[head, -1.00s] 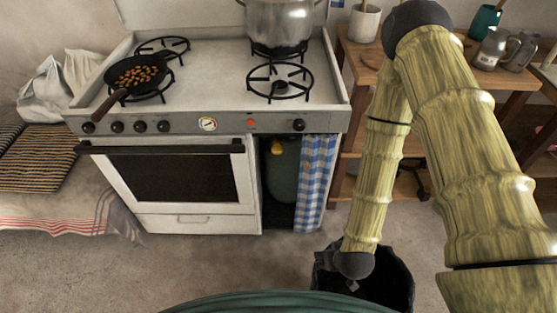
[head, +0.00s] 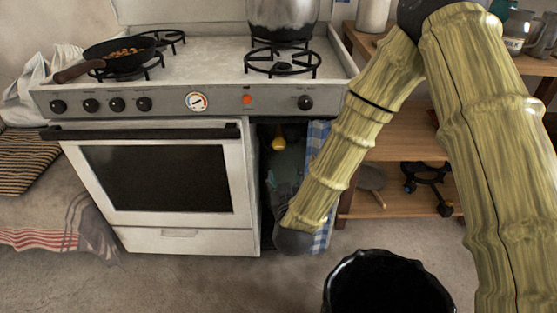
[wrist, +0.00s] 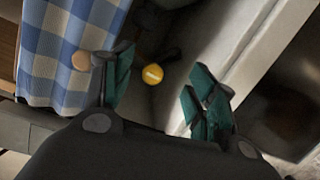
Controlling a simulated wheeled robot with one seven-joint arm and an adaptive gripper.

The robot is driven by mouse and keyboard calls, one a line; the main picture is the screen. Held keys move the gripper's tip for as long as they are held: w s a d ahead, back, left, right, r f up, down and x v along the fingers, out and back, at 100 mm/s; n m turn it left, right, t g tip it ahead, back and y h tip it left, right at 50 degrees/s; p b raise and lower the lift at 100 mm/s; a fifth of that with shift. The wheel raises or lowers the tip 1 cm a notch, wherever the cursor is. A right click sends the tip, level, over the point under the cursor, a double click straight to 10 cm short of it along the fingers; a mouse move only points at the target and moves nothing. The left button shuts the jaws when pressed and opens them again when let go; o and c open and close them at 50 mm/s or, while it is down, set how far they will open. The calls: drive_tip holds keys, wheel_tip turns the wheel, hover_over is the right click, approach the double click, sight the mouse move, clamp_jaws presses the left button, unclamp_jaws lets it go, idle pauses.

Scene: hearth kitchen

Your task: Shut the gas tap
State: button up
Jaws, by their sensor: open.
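The gas tap is a round yellow knob (head: 278,142) in the dark compartment right of the oven, on top of a dark green gas cylinder (head: 291,163). In the wrist view the yellow tap (wrist: 153,74) shows beyond and between my fingertips, with a dark stem beside it. My gripper (wrist: 160,88) is open, its two green-padded fingers apart and nothing between them. The fingers appear short of the tap, not touching it. In the head view my forearm reaches down to the compartment opening, and the gripper is mostly hidden or too dark to make out.
A blue-and-white checked curtain (head: 318,136) hangs at the compartment's right side; it fills the upper left of the wrist view (wrist: 65,50). The white oven (head: 180,240) borders the left. A black bin (head: 345,290) stands on the floor in front.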

sight(279, 147)
drive_tip(key=w+r+b, duration=0.1)
drive_tip(key=w+b, duration=0.1)
drive_tip(key=w, duration=0.1)
drive_tip(key=w+a+r+t+b, duration=0.1)
drive_tip(key=w+b, duration=0.1)
drive_tip(key=w, duration=0.2)
drive_tip(key=w+a+t+b, duration=0.1)
drive_tip(key=w+b, duration=0.1)
drive_tip(key=w, duration=0.2)
drive_tip(key=shift+r+h, duration=0.4)
drive_tip(key=shift+w+r, duration=0.1)
drive_tip(key=shift+w, duration=0.7)
drive_tip(key=c, duration=1)
